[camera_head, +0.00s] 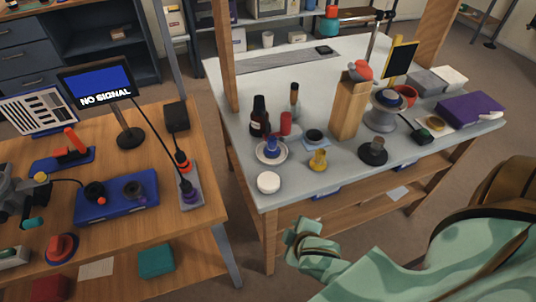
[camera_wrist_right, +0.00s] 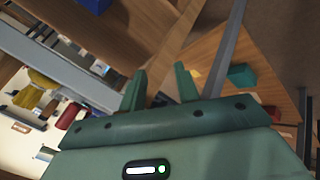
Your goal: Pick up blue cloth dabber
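A small blue-topped piece (camera_head: 272,145), which looks like the blue cloth dabber, stands upright in a white dish (camera_head: 262,158) near the front left of the grey-white worktable. My right gripper (camera_head: 297,235) is in front of that table's front edge, lower than its top and apart from the dabber. In the right wrist view its two green fingers (camera_wrist_right: 160,72) stand apart with nothing between them. I cannot make out the dabber in the wrist view. My left gripper is not in view.
Near the dish are a dark bottle (camera_head: 259,116), a red cylinder (camera_head: 286,123), a white round lid (camera_head: 268,182) and a yellow piece (camera_head: 318,160). A wooden block (camera_head: 347,108) stands farther right. A wooden post (camera_head: 226,60) rises at the table's left edge.

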